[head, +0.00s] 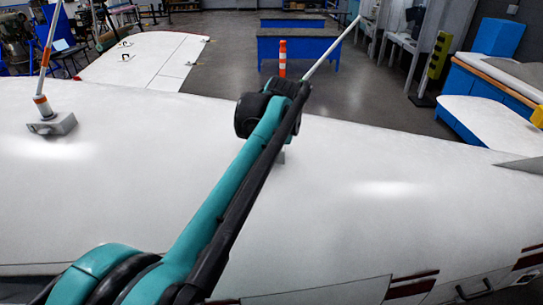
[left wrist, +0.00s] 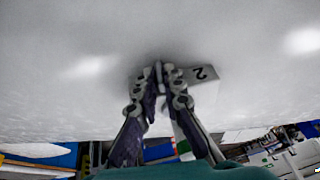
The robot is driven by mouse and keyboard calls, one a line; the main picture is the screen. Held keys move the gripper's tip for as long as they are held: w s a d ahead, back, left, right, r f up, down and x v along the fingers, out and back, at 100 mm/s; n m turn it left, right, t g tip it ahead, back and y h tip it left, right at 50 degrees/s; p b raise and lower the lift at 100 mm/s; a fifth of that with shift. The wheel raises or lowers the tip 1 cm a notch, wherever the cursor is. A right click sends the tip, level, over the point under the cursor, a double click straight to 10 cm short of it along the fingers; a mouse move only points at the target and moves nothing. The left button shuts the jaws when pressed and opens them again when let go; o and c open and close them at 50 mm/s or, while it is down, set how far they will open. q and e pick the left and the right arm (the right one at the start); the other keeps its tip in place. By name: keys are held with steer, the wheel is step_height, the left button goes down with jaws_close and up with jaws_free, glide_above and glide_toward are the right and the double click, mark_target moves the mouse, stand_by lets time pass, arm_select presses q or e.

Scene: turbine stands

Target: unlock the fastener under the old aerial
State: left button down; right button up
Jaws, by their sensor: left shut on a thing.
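One aerial, a tilted white rod (head: 335,46), rises to the upper right from behind my left wrist in the head view. A small part of its grey base (head: 281,157) shows below the wrist, on the white curved hull (head: 390,190). In the left wrist view the grey base block (left wrist: 205,88) carries a "2". My left gripper (left wrist: 158,76) is shut at this block, its fingers around what seems to be the fastener, which they hide. A second aerial (head: 42,80), with orange bands, stands on a grey base (head: 52,124) at the left. My right gripper is not in view.
A white wing panel (head: 140,62) lies behind the hull. An orange post (head: 282,58) and a blue bench (head: 310,46) stand on the floor beyond. The hull's upper surface right of my arm is clear.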

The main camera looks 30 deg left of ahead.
arm_select(q)
steer(key=shift+a+t+h, duration=0.15)
steer(key=shift+t+h, duration=0.15)
steer(key=shift+h, duration=0.1)
stand_by(0.3)
steer(key=c, duration=1.9)
jaws_free()
steer(key=v, duration=1.1)
steer(key=shift+s+a+r, duration=0.15)
steer(key=shift+r, duration=0.3)
